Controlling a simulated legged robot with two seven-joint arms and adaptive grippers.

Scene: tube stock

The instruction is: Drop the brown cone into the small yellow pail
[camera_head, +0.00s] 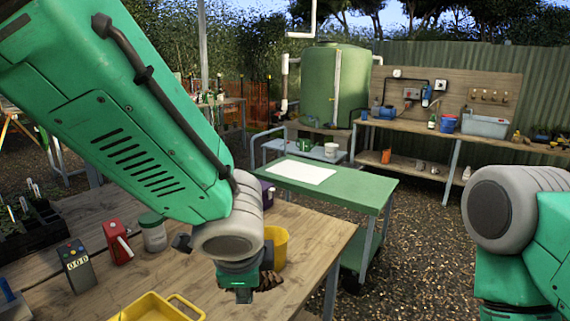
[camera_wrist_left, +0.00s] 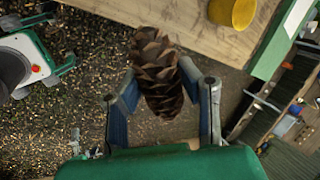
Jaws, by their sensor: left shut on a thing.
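The brown cone (camera_wrist_left: 158,72) is a scaly pine cone. In the left wrist view it is between the two fingers of my left gripper (camera_wrist_left: 160,98), which is shut on it. In the head view the cone (camera_head: 268,281) shows partly behind my left gripper (camera_head: 246,291). The small yellow pail (camera_head: 276,246) stands on the wooden table just beyond the gripper, partly hidden by my left wrist. The pail also shows at the top of the left wrist view (camera_wrist_left: 233,12), apart from the cone. My right arm is at the right edge; its gripper is out of view.
A yellow tray (camera_head: 150,309) lies at the front of the wooden table (camera_head: 322,232). A lidded jar (camera_head: 153,232), a red device (camera_head: 117,242) and a grey meter (camera_head: 76,267) stand left. A green cart (camera_head: 345,185) is beyond the table. The table's right part is clear.

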